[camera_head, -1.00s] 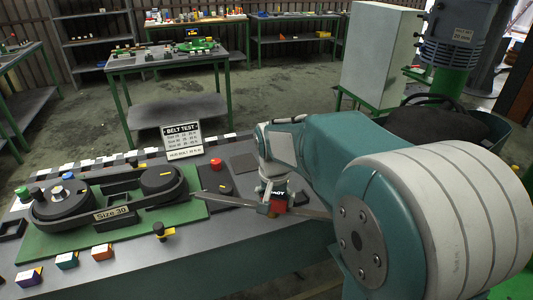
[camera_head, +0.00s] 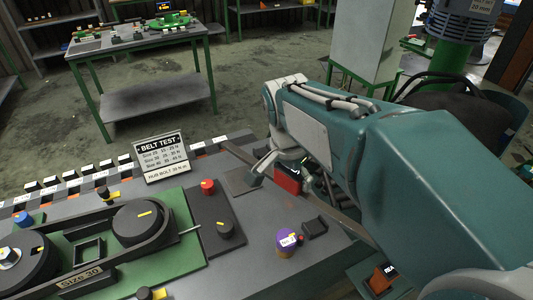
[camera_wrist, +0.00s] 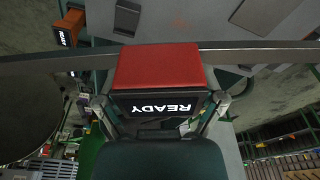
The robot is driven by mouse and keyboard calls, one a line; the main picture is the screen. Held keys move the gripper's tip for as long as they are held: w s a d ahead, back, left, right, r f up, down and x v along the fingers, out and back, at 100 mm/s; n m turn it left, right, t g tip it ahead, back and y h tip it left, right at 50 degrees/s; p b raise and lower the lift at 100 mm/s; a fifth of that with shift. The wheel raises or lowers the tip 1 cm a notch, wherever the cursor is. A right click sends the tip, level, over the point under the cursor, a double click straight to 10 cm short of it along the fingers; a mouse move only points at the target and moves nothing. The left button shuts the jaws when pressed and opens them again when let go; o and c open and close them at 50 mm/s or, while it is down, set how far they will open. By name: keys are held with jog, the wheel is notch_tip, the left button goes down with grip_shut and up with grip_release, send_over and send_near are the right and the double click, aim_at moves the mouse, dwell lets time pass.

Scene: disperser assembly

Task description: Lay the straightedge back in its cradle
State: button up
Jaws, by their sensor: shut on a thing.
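The straightedge (camera_head: 343,216) is a long, thin, grey bar with a red block at its middle. My gripper (camera_wrist: 160,108) is shut on this red block (camera_wrist: 158,67), whose black face reads READY upside down in the wrist view. The bar (camera_wrist: 260,57) runs level across the whole wrist view, above the bench's right part. In the head view the red block (camera_head: 288,180) shows beside my wrist, and my arm hides part of the bar. I cannot tell for sure which fixture is the cradle. A small black block (camera_head: 315,228) and a dark flat plate (camera_head: 240,182) are near the bar.
The green belt fixture (camera_head: 110,240) with its pulleys fills the bench's left. A BELT TEST sign (camera_head: 162,157) stands at the back edge.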

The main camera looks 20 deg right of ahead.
jog(key=w+d+f, duration=0.1)
jog(key=w+f, duration=0.2)
jog(key=w+d+f, duration=0.2)
jog(key=w+f, duration=0.1)
jog(key=w, duration=0.1)
jog(key=w+d+f, duration=0.2)
jog(key=w+f, duration=0.1)
jog(key=w, duration=0.1)
jog(key=shift+d, duration=0.2)
jog(key=shift+w+a+f, duration=0.1)
jog(key=shift+f, duration=1.55)
jog(key=shift+f, duration=0.65)
jog(key=o, duration=1)
jog(key=r, duration=0.4)
jog(key=a+r, duration=0.1)
jog(key=r, duration=0.8)
jog(key=shift+s+a, duration=0.35)
jog(key=shift+s, duration=0.05)
jog(key=shift+s+r, duration=0.1)
